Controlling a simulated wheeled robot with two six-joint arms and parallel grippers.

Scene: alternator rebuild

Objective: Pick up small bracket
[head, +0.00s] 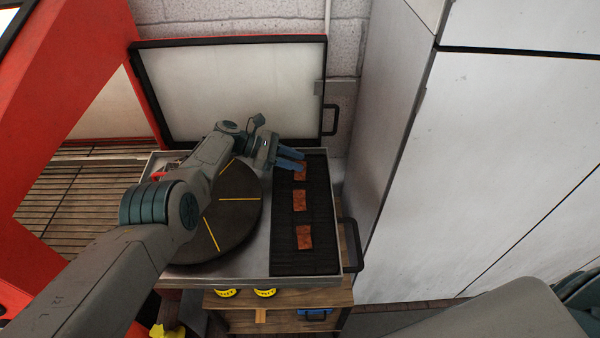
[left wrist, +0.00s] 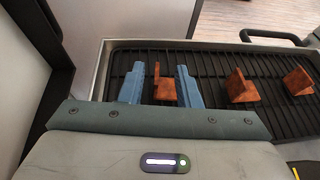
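Three small rust-brown angle brackets lie in a row on a black ribbed mat (head: 315,256). In the head view they are the far bracket (head: 300,172), the middle bracket (head: 300,200) and the near bracket (head: 304,237). My left gripper (head: 303,159) is at the far bracket, its blue fingers partly covering it. In the left wrist view, the open left gripper (left wrist: 166,82) has this bracket (left wrist: 164,91) between its fingers, closer to the right finger. Whether a finger touches it I cannot tell. The other two brackets (left wrist: 239,88) (left wrist: 299,82) stand to the right. My right gripper is out of view.
A dark round turntable (head: 236,205) with yellow lines sits left of the mat on the metal bench top. A raised white panel with a black frame (head: 235,90) stands behind. A black handle (head: 350,245) sticks out at the right edge. A white wall (head: 480,170) stands farther right.

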